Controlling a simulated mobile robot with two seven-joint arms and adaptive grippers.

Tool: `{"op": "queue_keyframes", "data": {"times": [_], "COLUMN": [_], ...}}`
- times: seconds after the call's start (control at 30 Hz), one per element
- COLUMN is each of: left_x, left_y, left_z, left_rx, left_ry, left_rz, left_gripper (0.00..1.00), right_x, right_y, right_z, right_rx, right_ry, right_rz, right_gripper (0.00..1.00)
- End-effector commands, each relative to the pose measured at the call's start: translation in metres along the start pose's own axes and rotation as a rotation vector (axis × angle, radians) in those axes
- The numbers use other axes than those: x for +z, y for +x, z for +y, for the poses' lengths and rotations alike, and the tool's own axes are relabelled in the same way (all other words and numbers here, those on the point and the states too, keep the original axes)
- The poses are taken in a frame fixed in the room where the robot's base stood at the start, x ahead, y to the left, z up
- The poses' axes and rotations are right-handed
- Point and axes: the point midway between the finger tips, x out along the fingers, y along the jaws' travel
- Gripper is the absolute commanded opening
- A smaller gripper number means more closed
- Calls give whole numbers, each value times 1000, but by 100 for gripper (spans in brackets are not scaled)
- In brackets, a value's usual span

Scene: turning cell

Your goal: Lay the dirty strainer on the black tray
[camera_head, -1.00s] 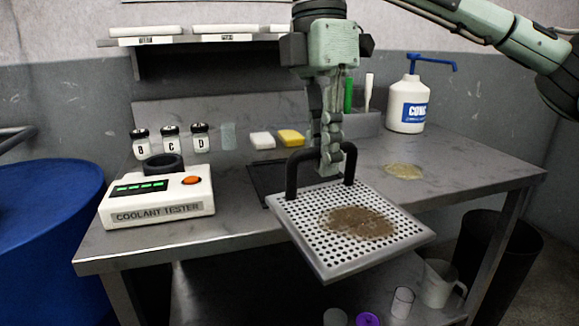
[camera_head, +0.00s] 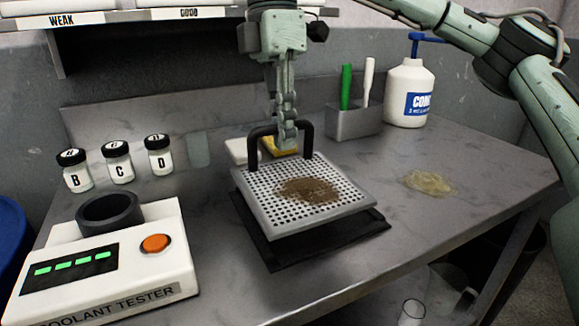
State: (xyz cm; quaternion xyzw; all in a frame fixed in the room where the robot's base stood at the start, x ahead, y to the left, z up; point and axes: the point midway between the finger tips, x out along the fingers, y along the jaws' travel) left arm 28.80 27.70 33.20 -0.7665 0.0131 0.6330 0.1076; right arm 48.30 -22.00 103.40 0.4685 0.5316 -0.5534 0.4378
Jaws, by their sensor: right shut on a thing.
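The dirty strainer (camera_head: 262,201) is a square grey perforated plate with a brown patch of dirt on its top and a black arched handle at its back edge. My right gripper (camera_head: 286,140) is shut on that handle from above. The black tray (camera_head: 283,254) lies flat on the bench under the strainer, showing along its front, left and right edges. The strainer covers most of it. The strainer appears roughly level above the tray; I cannot tell whether they touch. My left gripper is out of view.
A white coolant tester (camera_head: 170,271) stands at the left front, with jars (camera_head: 117,162) behind it. White and yellow blocks (camera_head: 238,150) lie behind the strainer. A grey brush holder (camera_head: 354,122) and pump bottle (camera_head: 405,95) stand at the back. A yellowish puddle (camera_head: 428,182) lies right.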

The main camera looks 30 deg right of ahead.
Motion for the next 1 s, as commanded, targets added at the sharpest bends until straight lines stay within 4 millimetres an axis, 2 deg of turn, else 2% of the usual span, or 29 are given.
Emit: {"op": "queue_keyframes", "data": {"times": [0.1, 0.2, 0.33, 0.47, 0.73, 1.0], "left_x": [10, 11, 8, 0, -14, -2], "left_y": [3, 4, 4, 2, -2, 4], "left_z": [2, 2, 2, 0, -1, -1], "left_rx": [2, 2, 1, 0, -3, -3], "left_ry": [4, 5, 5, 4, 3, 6], "left_rz": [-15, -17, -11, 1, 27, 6], "left_gripper": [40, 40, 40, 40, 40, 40], "right_x": [16, 26, 35, 39, 39, 39], "right_y": [13, 22, 28, 34, 66, 70], "right_z": [26, 44, 60, 66, 71, 72], "right_rx": [-5, -3, -1, -2, -3, 0], "right_ry": [4, 3, 1, -2, -2, 0], "right_rz": [2, 2, 2, 0, 2, 1], "right_gripper": [0, 0, 0, 0, 0, 0]}}
